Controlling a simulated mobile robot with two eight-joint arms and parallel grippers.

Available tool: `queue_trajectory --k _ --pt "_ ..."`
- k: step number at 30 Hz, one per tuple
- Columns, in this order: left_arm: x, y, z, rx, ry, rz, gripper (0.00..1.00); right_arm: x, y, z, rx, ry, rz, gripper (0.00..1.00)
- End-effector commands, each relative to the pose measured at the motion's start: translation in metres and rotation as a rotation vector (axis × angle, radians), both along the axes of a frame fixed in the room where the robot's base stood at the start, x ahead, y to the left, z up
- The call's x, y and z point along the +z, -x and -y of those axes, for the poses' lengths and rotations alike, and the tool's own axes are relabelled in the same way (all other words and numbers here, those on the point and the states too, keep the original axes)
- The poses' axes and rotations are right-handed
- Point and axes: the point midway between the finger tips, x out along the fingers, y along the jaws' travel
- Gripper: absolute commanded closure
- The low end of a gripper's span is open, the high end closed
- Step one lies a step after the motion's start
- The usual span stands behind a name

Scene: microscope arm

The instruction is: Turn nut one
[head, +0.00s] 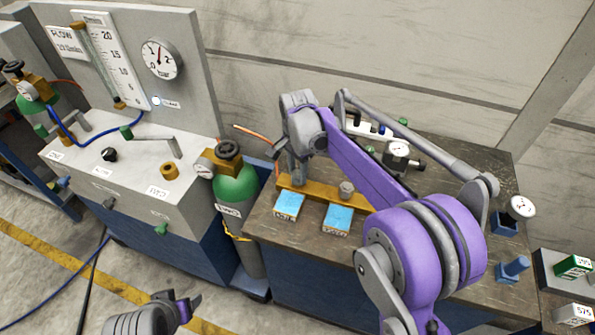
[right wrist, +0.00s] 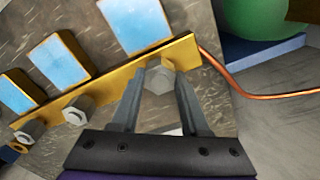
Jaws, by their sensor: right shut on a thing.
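A brass bar (head: 320,195) on the brown workbench carries hex nuts, with blue-topped blocks along it. My right gripper (head: 297,177) reaches down to the bar's left end in the head view. In the right wrist view, its grey fingers (right wrist: 158,100) are shut on a grey hex nut (right wrist: 160,76) at the bar's end. A second nut (head: 346,188) stands free along the bar. It also shows in the right wrist view (right wrist: 79,109), with a third nut (right wrist: 28,133) beyond. The block labels are too small to read. Part of my left gripper (head: 187,306) shows at the bottom left; its jaws are unclear.
A green gas cylinder (head: 236,188) stands left of the workbench (head: 270,222). A copper tube (right wrist: 255,93) runs close beside the bar's end. A grey panel with a gauge (head: 162,58) is at the left. Small gauges and fittings stand behind my right arm.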

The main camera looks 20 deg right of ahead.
Motion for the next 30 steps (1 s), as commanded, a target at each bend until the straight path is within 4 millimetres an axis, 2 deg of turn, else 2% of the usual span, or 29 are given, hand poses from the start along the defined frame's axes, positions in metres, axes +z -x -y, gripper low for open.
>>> queue_trajectory --k 12,13,17,26,30 --pt "0.000 0.000 0.000 0.000 0.000 0.000 0.34 0.001 0.000 0.000 -0.008 0.000 0.001 1.00" --pt "0.000 0.000 0.000 0.000 0.000 0.000 0.34 0.001 0.000 0.000 -0.008 0.000 0.001 0.50" --pt "0.000 0.000 0.000 0.000 0.000 0.000 0.34 0.000 0.000 0.000 -0.007 0.000 0.001 0.26" --pt "0.000 0.000 0.000 0.000 0.000 0.000 0.34 0.001 0.000 0.000 -0.006 0.000 0.000 0.25" --pt "0.001 0.000 0.000 0.000 0.000 0.001 0.34 0.013 0.000 0.000 -0.006 0.000 0.000 0.25"
